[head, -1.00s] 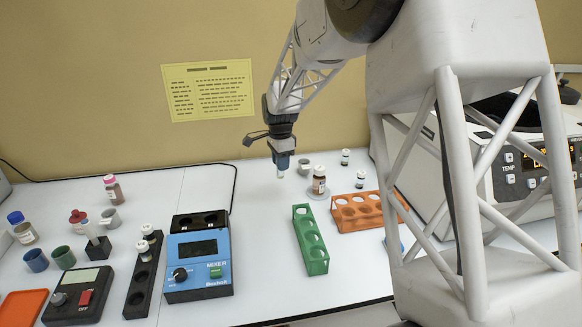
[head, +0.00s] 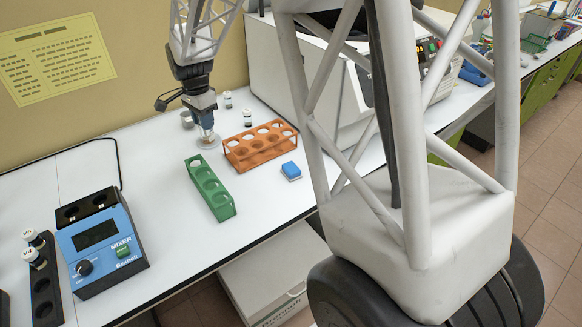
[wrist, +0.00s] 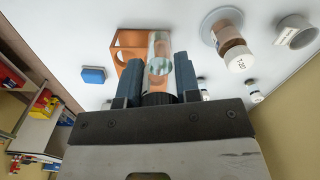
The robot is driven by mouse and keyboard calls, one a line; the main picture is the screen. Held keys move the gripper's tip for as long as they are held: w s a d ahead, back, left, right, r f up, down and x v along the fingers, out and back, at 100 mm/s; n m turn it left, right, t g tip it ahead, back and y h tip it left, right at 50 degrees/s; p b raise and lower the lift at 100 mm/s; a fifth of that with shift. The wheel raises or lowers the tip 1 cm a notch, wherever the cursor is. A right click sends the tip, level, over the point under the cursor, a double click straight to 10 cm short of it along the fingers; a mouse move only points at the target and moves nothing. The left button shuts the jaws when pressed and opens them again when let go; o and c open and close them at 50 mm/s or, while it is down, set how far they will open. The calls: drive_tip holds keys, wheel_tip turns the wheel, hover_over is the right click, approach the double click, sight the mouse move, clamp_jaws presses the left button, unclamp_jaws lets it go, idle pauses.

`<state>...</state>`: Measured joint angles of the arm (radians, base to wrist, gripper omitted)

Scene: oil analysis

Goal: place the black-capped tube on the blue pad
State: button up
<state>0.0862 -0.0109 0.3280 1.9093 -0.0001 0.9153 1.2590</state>
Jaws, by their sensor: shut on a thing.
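My gripper (head: 207,115) hangs above the white bench, behind the green rack. In the wrist view its two blue fingers (wrist: 159,72) are shut on a clear tube (wrist: 159,48). A dark ribbed cap (wrist: 158,98) shows at the tube's near end, between the fingers. The blue pad (head: 291,170) is a small blue block on the bench, right of the green rack and in front of the orange rack. It also shows in the wrist view (wrist: 93,75), left of the fingers. Nothing is seen on it.
An orange rack (head: 260,146) and a green rack (head: 210,188) stand near my gripper. A brown white-capped bottle (wrist: 233,55) stands on a round disc close by. Small vials (head: 247,118) stand behind. The blue mixer (head: 103,243) is at left. Bench around the pad is clear.

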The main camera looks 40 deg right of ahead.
drive_tip(key=s+d+f, duration=0.1)
drive_tip(key=s+d, duration=0.2)
drive_tip(key=s, duration=0.7)
drive_tip(key=s+d+f, duration=0.1)
drive_tip(key=s+d, duration=0.3)
drive_tip(key=s, duration=0.7)
drive_tip(key=s+d+f, duration=0.1)
drive_tip(key=s+d, duration=0.3)
drive_tip(key=s, duration=0.7)
drive_tip(key=shift+d, duration=0.15)
drive_tip(key=shift+w, duration=0.1)
approach(292, 167)
drive_tip(key=shift+w+r, duration=0.1)
drive_tip(key=shift+f, duration=1.75)
drive_tip(key=shift+f, duration=0.1)
